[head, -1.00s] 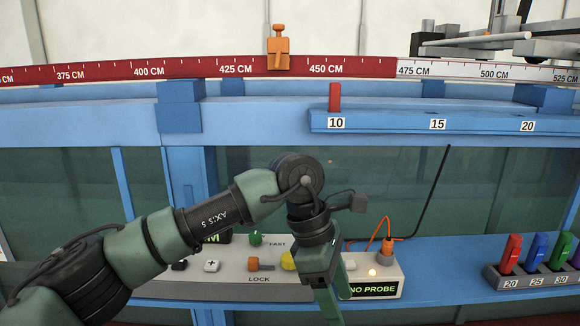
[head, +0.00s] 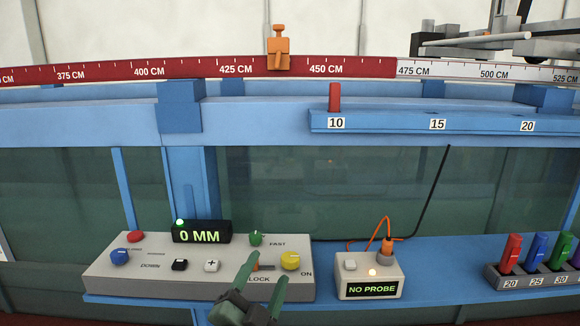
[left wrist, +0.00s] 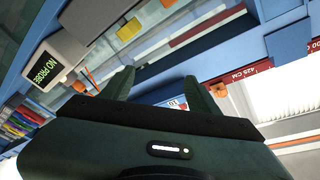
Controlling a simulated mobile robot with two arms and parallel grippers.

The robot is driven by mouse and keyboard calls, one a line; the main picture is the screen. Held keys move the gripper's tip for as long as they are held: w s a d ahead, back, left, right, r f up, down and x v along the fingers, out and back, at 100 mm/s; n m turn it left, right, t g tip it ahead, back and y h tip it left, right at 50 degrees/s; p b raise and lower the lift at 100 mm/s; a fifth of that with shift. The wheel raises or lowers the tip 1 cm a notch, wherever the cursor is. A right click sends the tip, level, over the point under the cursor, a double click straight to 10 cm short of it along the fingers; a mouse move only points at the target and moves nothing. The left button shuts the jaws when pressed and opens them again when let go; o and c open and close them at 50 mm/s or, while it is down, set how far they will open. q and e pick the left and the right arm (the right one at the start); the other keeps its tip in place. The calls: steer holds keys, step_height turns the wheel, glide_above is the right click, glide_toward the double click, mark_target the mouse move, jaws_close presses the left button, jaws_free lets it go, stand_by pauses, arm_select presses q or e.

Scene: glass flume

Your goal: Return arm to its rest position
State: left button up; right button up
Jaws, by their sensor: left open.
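My left gripper (head: 262,280) shows at the bottom of the head view, in front of the control box (head: 130,281) near its LOCK label. Its two green fingers are apart with nothing between them. In the left wrist view the fingers (left wrist: 160,88) are also spread and empty, with the blue frame and scale beyond them. The rest of my left arm is out of the head view. My right gripper is not in view.
The control box has several knobs and a display (head: 202,232) reading 0 MM. Right of it is a probe box (head: 350,268) reading NO PROBE, with an orange cable plug (head: 387,246). Several colored pieces (head: 537,251) stand in a rack at far right. An orange slider (head: 278,50) sits on the scale.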

arm_select(q)
steer(key=s+a+f+n+g+y, duration=0.2)
steer(key=s+a+f+n+g, duration=0.3)
steer(key=f, duration=0.5)
steer(key=s+a+f+n+g+y, duration=0.25)
steer(key=s+a+f, duration=0.35)
steer(key=f, duration=0.4)
steer(key=s+a+f+n+g, duration=0.1)
steer(key=s+a+f+g, duration=0.3)
steer(key=s, duration=0.6)
steer(key=s+a+f+n+g, duration=0.15)
steer(key=s+f+g, duration=0.3)
steer(key=s, duration=0.55)
step_height(320, 180, down, 24)
steer(key=p, duration=0.1)
steer(key=s+a+f+g+p, duration=0.1)
steer(key=s+a+f+g, duration=0.1)
steer(key=s+f, duration=1.4)
steer(key=shift+s+a+f+y+p, duration=0.25)
steer(key=shift+s+y, duration=0.2)
steer(key=shift+s, duration=0.3)
